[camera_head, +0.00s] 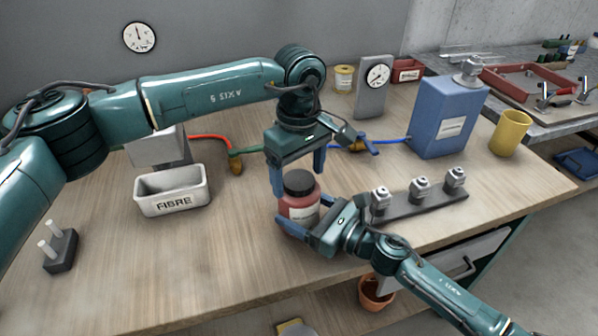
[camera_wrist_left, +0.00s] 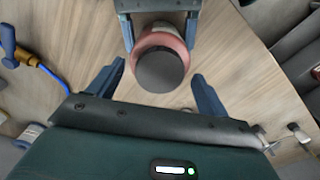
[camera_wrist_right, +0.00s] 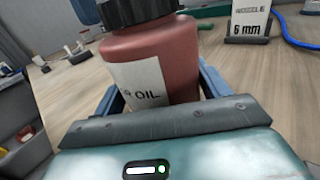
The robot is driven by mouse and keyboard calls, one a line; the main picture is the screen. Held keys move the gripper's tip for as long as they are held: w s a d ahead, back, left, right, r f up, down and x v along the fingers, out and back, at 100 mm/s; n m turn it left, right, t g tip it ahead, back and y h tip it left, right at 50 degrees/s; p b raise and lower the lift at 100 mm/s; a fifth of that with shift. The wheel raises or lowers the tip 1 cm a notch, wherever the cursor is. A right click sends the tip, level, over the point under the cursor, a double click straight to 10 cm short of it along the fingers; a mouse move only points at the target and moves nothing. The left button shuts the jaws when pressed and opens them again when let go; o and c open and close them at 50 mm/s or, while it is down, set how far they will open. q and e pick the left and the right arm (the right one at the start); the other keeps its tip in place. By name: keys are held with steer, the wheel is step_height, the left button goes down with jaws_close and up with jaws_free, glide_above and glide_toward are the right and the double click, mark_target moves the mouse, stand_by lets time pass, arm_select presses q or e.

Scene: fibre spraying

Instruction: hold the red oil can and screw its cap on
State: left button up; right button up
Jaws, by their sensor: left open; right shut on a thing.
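The red oil can (camera_head: 301,213) stands upright on the wooden bench near its front edge, with a white label. Its black cap (camera_head: 299,183) sits on top; whether it is screwed tight I cannot tell. My right gripper (camera_head: 294,226) is shut around the can's body from the front right; the can (camera_wrist_right: 160,60) and its OIL label fill the right wrist view. My left gripper (camera_head: 297,184) points down from above, open, its fingers on either side of the cap. In the left wrist view the cap (camera_wrist_left: 160,69) lies between the open fingers, touching neither.
A FIBRE bin (camera_head: 172,190) stands left of the can. A dark rail with several metal fittings (camera_head: 420,188) lies just right of my right gripper. A blue canister (camera_head: 449,115) and yellow cup (camera_head: 510,133) stand further right.

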arm_select(q)
step_height(320, 180, up, 12)
steer(key=shift+f, duration=0.2)
arm_select(e)
steer(key=o, duration=2)
steer(key=shift+c, duration=0.2)
steer(key=b+v, duration=0.3)
steer(key=v, duration=0.9)
steer(key=shift+a+f, duration=0.1)
steer(key=shift+f, duration=0.05)
arm_select(q)
steer(key=shift+f, duration=1.75)
arm_select(e)
steer(key=shift+s+d+r, duration=0.2)
steer(key=shift+s+d, duration=0.15)
steer(key=shift+d, duration=0.2)
